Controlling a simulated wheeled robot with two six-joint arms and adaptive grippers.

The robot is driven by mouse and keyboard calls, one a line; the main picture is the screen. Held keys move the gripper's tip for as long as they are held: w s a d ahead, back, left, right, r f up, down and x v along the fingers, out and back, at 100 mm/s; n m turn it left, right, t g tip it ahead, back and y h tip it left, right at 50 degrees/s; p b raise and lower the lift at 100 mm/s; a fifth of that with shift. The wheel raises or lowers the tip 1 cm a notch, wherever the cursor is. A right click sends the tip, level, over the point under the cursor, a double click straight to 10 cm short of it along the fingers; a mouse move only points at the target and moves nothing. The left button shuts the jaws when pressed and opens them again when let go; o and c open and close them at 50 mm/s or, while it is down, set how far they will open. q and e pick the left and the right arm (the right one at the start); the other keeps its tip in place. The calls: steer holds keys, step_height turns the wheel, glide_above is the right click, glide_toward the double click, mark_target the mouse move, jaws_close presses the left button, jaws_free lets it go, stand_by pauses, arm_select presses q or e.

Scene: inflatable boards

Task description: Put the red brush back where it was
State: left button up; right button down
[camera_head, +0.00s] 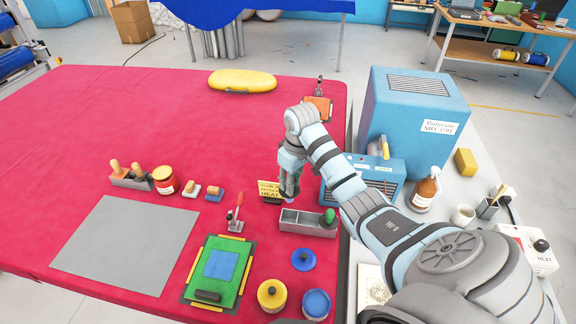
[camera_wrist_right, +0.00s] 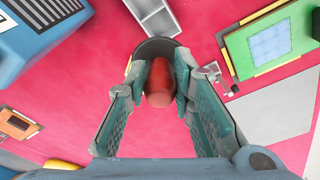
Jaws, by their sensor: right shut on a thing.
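My right gripper (camera_wrist_right: 158,88) is shut on the red brush (camera_wrist_right: 157,82), whose rounded red handle shows between the fingers in the wrist view. In the head view my right gripper (camera_head: 289,182) is over the red table, just behind a grey two-compartment tray (camera_head: 290,217); the brush is mostly hidden there. The tray's left compartment looks empty, and a green-topped brush (camera_head: 328,217) is in its right one. My left gripper is not in view.
A yellow sign (camera_head: 268,190) stands beside the gripper. A red-handled tool (camera_head: 237,214), a green board (camera_head: 219,272) and yellow and blue pots (camera_head: 272,295) are nearby. A blue machine (camera_head: 362,179) stands to the right. The table's far left is clear.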

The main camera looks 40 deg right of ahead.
mark_target(291, 201)
step_height(291, 201, down, 6)
steer(key=shift+r+b, duration=0.1)
steer(key=shift+b, duration=0.5)
step_height(291, 201, down, 2)
steer(key=b, duration=0.2)
steer(key=shift+b, duration=0.3)
step_height(291, 201, down, 4)
steer(key=b, duration=0.5)
steer(key=shift+r+p, duration=0.2)
steer(key=shift+p, duration=0.15)
steer(key=shift+f, duration=0.35)
steer(key=c, duration=1.4)
jaws_free()
steer(key=shift+f, duration=0.1)
